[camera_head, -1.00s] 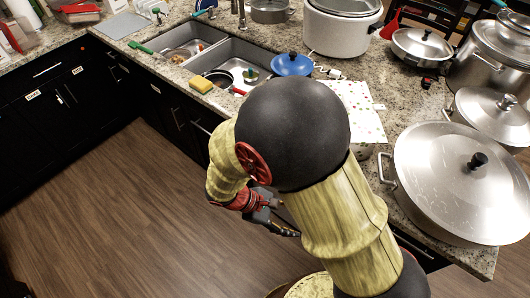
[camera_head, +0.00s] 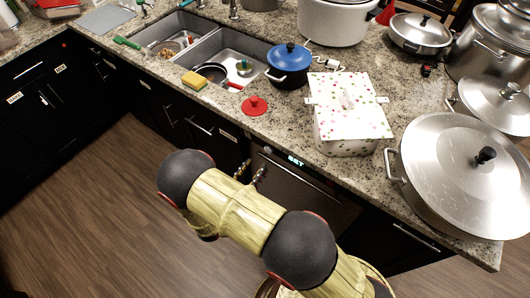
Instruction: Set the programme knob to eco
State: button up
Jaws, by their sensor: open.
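A dark built-in appliance (camera_head: 318,190) with a long bar handle and a lit green display (camera_head: 296,160) sits under the counter, behind my arm. I cannot make out a programme knob or an eco mark on it. Two small brownish, beaded-looking pieces (camera_head: 258,176) show just above my arm at the appliance's left edge; I cannot tell what they are. My arm crosses in front of the appliance's lower part and hides it. My gripper is not visible.
On the counter (camera_head: 225,118) stand a spotted white box (camera_head: 348,112), a blue-lidded pot (camera_head: 288,65), a red lid (camera_head: 255,105) and a large lidded pan (camera_head: 455,180). The double sink (camera_head: 215,60) is at the back left. The wooden floor (camera_head: 85,210) at left is clear.

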aim_at(267, 151)
jog(key=b+x, duration=0.1)
jog(key=x, duration=0.6)
jog(key=shift+w+d, duration=0.2)
jog(key=shift+d, duration=0.1)
jog(key=c, duration=0.3)
jog(key=c, duration=0.8)
jog(key=shift+c, duration=0.3)
